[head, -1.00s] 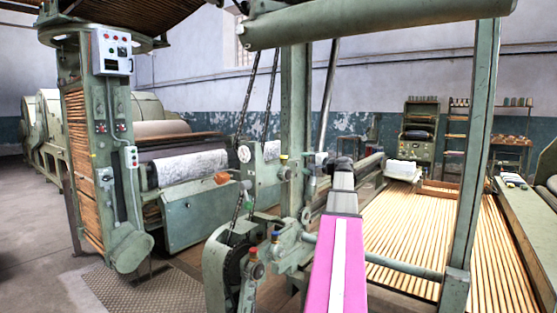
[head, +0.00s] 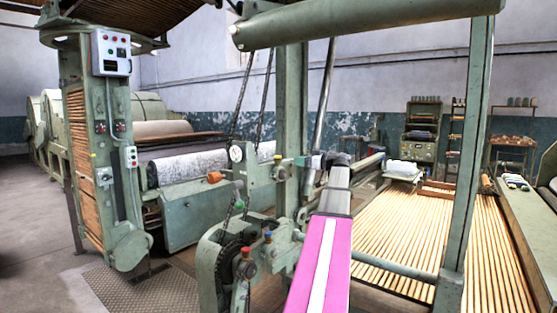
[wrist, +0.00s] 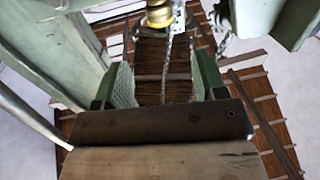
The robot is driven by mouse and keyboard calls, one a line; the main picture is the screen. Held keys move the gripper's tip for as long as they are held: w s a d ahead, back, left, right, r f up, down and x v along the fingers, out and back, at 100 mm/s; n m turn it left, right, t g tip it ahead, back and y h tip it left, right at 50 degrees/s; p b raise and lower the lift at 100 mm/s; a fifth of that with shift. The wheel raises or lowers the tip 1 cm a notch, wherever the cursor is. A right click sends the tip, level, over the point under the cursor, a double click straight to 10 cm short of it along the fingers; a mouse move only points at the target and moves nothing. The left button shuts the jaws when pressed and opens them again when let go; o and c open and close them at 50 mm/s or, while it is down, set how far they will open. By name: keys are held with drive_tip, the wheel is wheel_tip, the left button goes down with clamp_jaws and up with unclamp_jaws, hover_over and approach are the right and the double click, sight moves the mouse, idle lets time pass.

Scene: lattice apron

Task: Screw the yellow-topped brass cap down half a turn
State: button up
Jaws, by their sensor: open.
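In the wrist view, a brass fitting with a yellow top (wrist: 158,15) shows at the upper edge, partly cut off. It lies beyond my gripper (wrist: 160,78), whose two fingers stand apart with nothing between them. In the head view, a small yellow-topped cap (head: 277,158) seems to sit on the green machine frame, behind and left of my pink arm. Its brass body is too small to make out. My gripper's fingers cannot be made out in the head view.
A red-topped cap (head: 247,252) and a blue-topped cap (head: 267,236) stand on the machine frame nearby, with an orange block (head: 214,177) to the left. A green post (head: 467,160) and slatted lattice (head: 400,240) lie to the right. Floor is open at left.

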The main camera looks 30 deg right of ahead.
sight(278, 159)
drive_tip(key=x, duration=1)
drive_tip(key=shift+w+a, duration=0.1)
drive_tip(key=shift+w, duration=0.05)
drive_tip(key=shift+c, duration=0.3)
drive_tip(key=c, duration=0.9)
